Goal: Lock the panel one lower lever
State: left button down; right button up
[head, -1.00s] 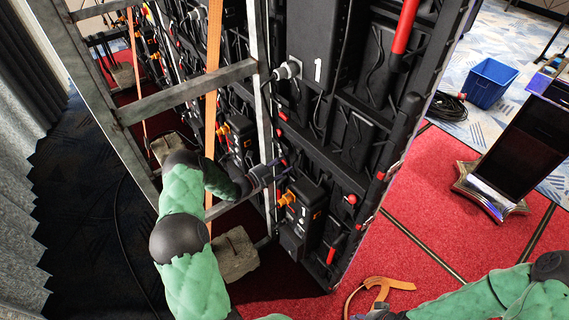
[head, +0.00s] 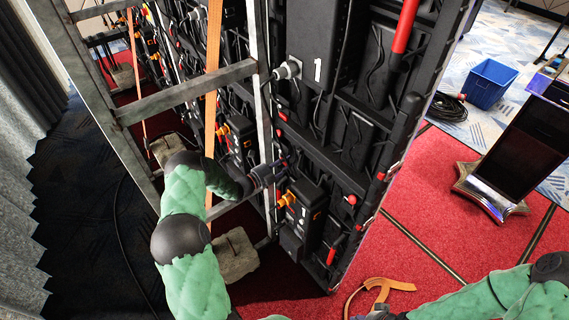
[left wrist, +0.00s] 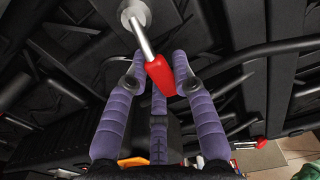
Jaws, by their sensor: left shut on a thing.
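The red-handled lever shows in the left wrist view (left wrist: 159,75), with a metal shaft running up to a round pivot on the black panel back. My left gripper (left wrist: 158,77) has its purple fingers closed around the red handle. In the head view my left gripper (head: 281,166) reaches through the metal frame to the panel, just above the box marked 1 (head: 303,208). The lever is mostly hidden there by the fingers. My right arm comes in at the lower right; what seems to be its gripper (head: 376,313) is cut off by the bottom edge.
A grey metal frame (head: 190,92) with an orange strap (head: 212,75) stands around my left arm. Cables and other red handles (head: 405,25) cover the panel back (head: 345,130). Red carpet, a black stand (head: 515,150) and a blue bin (head: 490,83) lie to the right.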

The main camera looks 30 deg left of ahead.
pick_arm(q)
jog(key=f+m+b, duration=0.1)
jog(key=m, duration=0.1)
jog(key=f+m+b, duration=0.1)
jog(key=m, duration=0.1)
jog(key=shift+w+a+f+b, duration=0.1)
jog(key=shift+a+b, duration=0.25)
jog(key=shift+b, duration=0.05)
jog(key=m+b, duration=0.1)
jog(key=f+m, duration=0.1)
jog(key=m, duration=0.1)
jog(key=a+m+b, duration=0.1)
jog(key=shift+w+a+f+m+b, duration=0.1)
jog(key=shift+w+f+m+b, duration=0.15)
jog(key=shift+m+b, duration=0.15)
jog(key=shift+w+a+f+m+b, duration=0.15)
jog(key=shift+a+m+b, duration=0.55)
jog(key=shift+m, duration=0.75)
jog(key=shift+w+a+f+m+b, duration=0.1)
jog(key=shift+w+a+m+b, duration=0.25)
jog(key=shift+m+b, duration=0.9)
jog(key=shift+w+a+f+m+b, duration=0.15)
jog(key=shift+a+m+b, duration=0.45)
jog(key=shift+m, duration=1)
jog(key=shift+r, duration=0.1)
jog(key=c, duration=1)
grip_release()
